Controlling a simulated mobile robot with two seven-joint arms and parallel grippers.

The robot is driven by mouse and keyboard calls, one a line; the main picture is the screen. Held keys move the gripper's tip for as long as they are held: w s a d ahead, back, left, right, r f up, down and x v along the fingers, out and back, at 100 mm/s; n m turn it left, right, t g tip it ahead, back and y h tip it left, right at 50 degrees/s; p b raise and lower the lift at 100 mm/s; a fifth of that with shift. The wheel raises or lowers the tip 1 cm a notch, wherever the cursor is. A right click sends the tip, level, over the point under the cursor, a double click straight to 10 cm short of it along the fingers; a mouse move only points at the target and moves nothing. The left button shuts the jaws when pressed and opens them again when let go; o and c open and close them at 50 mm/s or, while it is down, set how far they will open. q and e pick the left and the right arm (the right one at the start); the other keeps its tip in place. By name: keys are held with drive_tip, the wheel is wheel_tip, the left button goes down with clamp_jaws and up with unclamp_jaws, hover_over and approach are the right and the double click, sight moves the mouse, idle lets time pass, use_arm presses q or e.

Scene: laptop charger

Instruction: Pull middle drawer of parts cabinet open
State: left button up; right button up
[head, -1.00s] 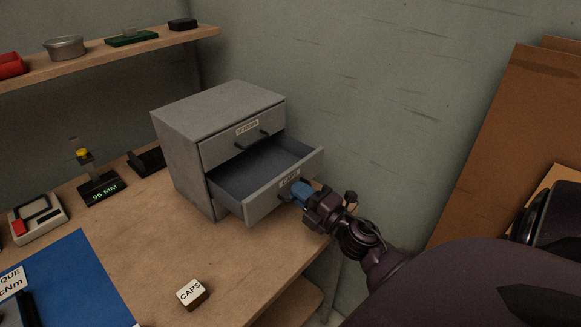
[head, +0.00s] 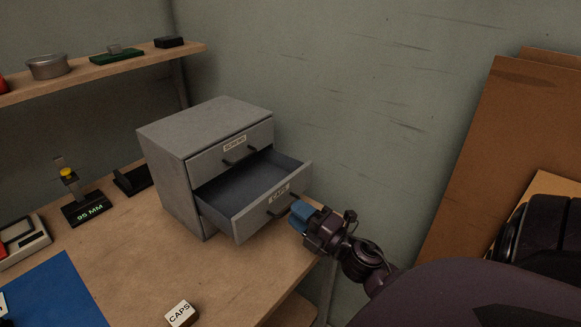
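The grey parts cabinet (head: 172,180) stands on the workbench against the back wall. Its middle drawer (head: 240,222), labelled CAPS, is pulled well out, and its empty-looking dark inside shows. The drawer's dark bar handle (head: 283,206) is on its front. My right gripper (head: 297,216), with blue fingertips, is just right of the handle, close to the drawer front. The handle shows almost whole and does not look held; the finger gap is not clear at this angle. The top drawer (head: 228,153) is shut. The lowest part of the cabinet is mostly hidden below the open drawer. My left gripper is not in view.
A 95 MM stand (head: 87,209), a dark holder (head: 132,180) and a blue mat (head: 50,295) are left. A shelf (head: 110,69) hangs above. Brown boards (head: 490,150) lean at right.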

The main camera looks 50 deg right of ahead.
drive_tip(key=s+f, duration=0.1)
drive_tip(key=s, duration=0.7)
drive_tip(key=shift+d+f, duration=0.25)
drive_tip(key=shift+d, duration=0.05)
